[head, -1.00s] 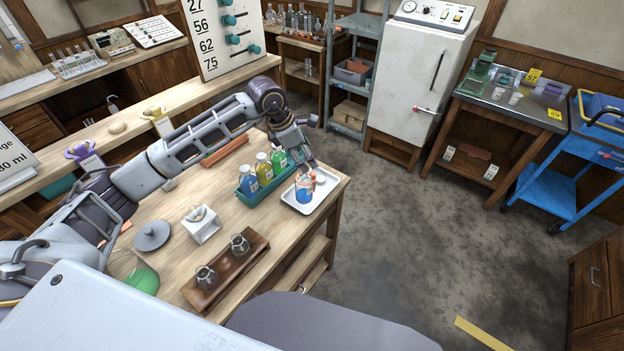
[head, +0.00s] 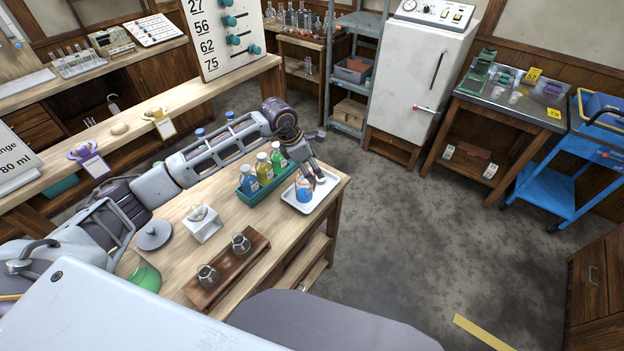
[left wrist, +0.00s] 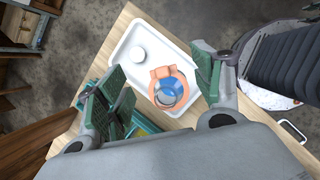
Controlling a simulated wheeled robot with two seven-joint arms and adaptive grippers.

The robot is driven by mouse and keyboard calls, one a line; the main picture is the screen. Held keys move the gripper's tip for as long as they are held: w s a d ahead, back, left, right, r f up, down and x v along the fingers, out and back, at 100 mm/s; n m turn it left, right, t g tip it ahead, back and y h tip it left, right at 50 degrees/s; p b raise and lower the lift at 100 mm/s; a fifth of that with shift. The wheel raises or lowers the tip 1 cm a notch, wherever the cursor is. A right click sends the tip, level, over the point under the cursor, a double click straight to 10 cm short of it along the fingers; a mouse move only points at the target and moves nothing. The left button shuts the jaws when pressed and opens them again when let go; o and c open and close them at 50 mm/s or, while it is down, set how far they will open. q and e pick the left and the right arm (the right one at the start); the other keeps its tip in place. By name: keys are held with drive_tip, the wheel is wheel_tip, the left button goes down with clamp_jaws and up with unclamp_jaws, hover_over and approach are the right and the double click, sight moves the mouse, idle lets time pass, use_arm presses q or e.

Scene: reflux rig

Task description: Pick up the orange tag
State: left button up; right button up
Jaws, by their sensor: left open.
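The orange tag (left wrist: 163,73) shows in the left wrist view as a ring with a tab, around the neck of a blue bottle (left wrist: 173,90). The bottle stands on a white tray (left wrist: 126,80), and in the head view the blue bottle (head: 303,190) is near the table's right end. My left gripper (left wrist: 158,88) is open above the bottle, with its green-padded fingers on either side of the tag and apart from it. In the head view my left gripper (head: 314,178) partly hides the bottle top and tag. My right gripper is not in view.
A green rack (head: 243,196) with blue, yellow and green bottles stands close left of the tray. A wooden holder (head: 226,272) with two small glass vessels is nearer. Open floor lies right of the table (head: 340,185).

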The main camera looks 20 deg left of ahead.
use_arm(q)
drive_tip(key=shift+p+x, duration=0.7)
drive_tip(key=shift+x, duration=1.75)
drive_tip(key=shift+s+a, duration=0.1)
drive_tip(key=shift+a, duration=0.1)
drive_tip(key=c, duration=0.8)
